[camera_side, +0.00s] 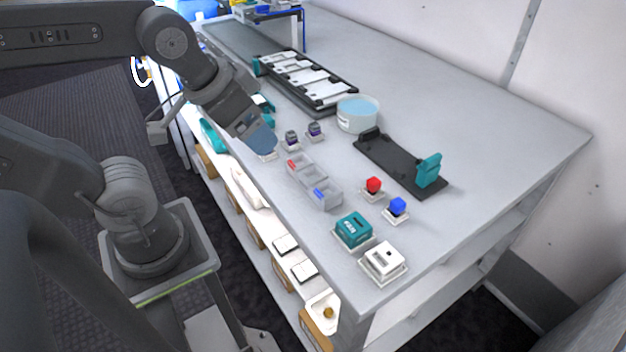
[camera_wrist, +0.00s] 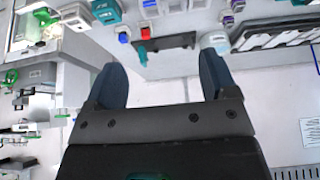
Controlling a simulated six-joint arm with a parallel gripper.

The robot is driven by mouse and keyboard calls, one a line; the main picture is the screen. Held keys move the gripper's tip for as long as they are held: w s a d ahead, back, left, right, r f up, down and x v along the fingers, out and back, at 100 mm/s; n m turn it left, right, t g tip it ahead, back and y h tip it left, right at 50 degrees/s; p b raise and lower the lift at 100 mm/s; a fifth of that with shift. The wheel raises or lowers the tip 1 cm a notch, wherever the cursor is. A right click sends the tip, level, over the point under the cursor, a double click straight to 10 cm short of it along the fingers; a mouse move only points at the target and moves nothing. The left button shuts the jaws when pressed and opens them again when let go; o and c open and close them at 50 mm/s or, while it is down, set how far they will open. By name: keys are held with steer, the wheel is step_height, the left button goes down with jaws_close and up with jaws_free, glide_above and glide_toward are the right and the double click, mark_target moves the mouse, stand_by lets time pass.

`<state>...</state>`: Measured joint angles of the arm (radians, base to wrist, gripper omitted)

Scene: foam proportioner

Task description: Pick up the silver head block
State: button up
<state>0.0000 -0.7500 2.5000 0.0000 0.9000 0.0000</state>
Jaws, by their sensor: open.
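My gripper (camera_side: 262,142) is over the near long edge of the table in the side view, its blue-grey fingers pointing down. In the wrist view the two fingers of my gripper (camera_wrist: 160,62) stand wide apart with nothing between them. I cannot clearly make out a silver head block in either view. A pale base (camera_side: 268,155) shows just below the fingers in the side view; whatever stands on it is hidden by the gripper. Two small dark purple-topped blocks (camera_side: 303,134) stand just right of the fingers.
A grey bin (camera_side: 315,183) with red and blue labels, red (camera_side: 373,186) and blue (camera_side: 397,207) buttons, a teal block (camera_side: 353,230) and a white block (camera_side: 384,260) stand toward the front. A round tub (camera_side: 358,114) and black fixture (camera_side: 400,165) stand behind. The right side is clear.

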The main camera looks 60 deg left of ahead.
steer(key=m+g, duration=0.6)
steer(key=m, duration=1.2)
glide_above(313, 180)
step_height(313, 180, down, 6)
step_height(313, 180, down, 13)
steer(key=shift+f, duration=0.1)
steer(key=shift+c, duration=0.2)
steer(key=c, duration=1.2)
steer(key=shift+o, duration=0.2)
